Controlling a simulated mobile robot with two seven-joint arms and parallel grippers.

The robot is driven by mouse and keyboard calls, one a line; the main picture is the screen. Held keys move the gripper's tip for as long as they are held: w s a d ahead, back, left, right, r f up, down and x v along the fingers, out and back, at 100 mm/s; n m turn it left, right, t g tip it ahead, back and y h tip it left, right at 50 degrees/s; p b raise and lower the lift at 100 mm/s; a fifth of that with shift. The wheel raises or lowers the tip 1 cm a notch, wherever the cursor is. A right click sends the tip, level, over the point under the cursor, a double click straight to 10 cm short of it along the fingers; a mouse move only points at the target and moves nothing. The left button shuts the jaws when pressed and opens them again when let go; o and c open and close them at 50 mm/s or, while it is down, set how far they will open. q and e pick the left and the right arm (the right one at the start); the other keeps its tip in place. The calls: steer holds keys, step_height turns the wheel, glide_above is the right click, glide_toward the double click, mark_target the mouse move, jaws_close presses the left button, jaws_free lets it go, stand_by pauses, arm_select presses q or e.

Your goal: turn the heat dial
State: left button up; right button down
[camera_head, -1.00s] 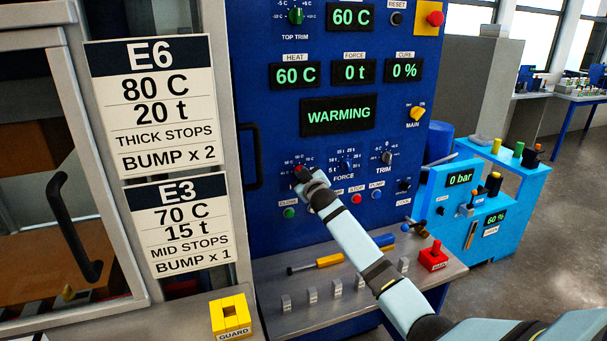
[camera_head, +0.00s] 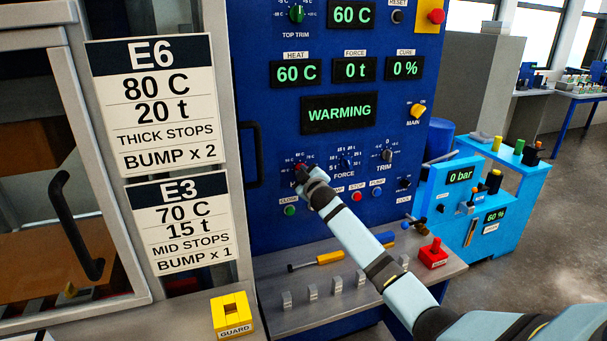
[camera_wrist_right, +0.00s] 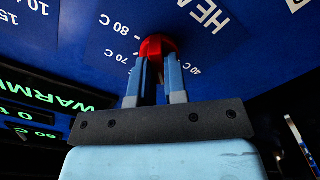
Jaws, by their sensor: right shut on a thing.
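The red heat dial (camera_wrist_right: 158,46) is on the blue panel, with 70 C and 80 C marks to its left and 40 C to its right in the right wrist view. My right gripper (camera_wrist_right: 160,68) is shut on it, one finger at each side. In the head view my right gripper (camera_head: 302,175) covers most of the dial and part of its label. The HEAT display (camera_head: 297,73) reads 60 C and the status display (camera_head: 339,113) reads WARMING. The dial's pointer setting cannot be made out. My left gripper is not in view.
The force dial (camera_head: 345,162) and trim dial (camera_head: 387,154) sit to the right. A green button (camera_head: 290,210) and a red button (camera_head: 356,197) are just below. A steel shelf (camera_head: 320,317) with a yellow-handled screwdriver (camera_head: 330,258) lies under the arm.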

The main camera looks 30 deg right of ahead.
steer(key=c, duration=1.1)
jaws_free()
steer(key=shift+c, duration=0.2)
steer(key=shift+s, duration=0.1)
steer(key=b+v, duration=0.1)
steer(key=v, duration=1.2)
steer(key=shift+s, duration=0.4)
steer(key=shift+f, duration=0.1)
